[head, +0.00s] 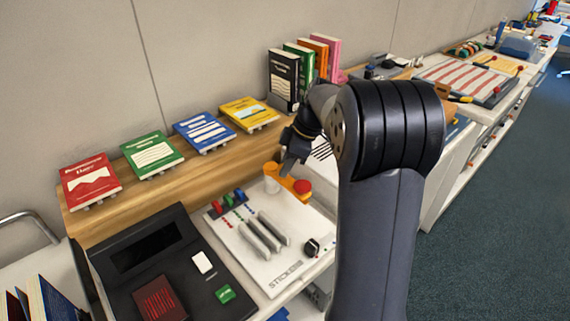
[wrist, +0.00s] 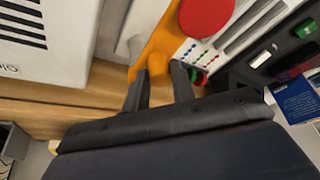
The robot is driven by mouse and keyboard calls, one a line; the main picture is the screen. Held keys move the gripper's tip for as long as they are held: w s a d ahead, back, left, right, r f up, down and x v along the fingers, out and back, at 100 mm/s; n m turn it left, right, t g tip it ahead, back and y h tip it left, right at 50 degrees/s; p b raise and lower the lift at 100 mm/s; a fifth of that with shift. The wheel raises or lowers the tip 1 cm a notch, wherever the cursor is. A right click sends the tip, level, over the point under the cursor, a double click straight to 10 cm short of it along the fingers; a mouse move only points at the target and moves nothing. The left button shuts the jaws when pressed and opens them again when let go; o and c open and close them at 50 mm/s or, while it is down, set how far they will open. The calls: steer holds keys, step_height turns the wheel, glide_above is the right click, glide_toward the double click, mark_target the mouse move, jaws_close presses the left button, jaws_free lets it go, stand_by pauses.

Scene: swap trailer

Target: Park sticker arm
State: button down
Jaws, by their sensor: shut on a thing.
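The sticker arm (head: 287,179) is an orange bar with a round red knob at its right end. Its left end sits over a pale round post on the white sticker board (head: 256,272). In the wrist view the orange arm (wrist: 160,38) lies just ahead of my fingers, with the red knob at the top. My gripper (head: 291,163) is down at the arm. In the wrist view my gripper (wrist: 160,84) has its two fingers either side of a short orange peg on the arm, shut on it. The peg's lower part is hidden.
A black console (head: 160,262) with a green button stands left of the board. Red, green, blue and yellow books (head: 152,154) lie along the wooden shelf behind. Several upright books (head: 284,80) stand behind my gripper. A striped sheet (head: 462,78) lies on the far bench.

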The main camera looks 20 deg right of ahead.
stand_by(0.4)
steer(key=c, duration=1.2)
jaws_free()
steer(key=v, duration=1.1)
steer(key=shift+w, duration=0.1)
steer(key=shift+f, duration=0.1)
steer(key=x, duration=1.1)
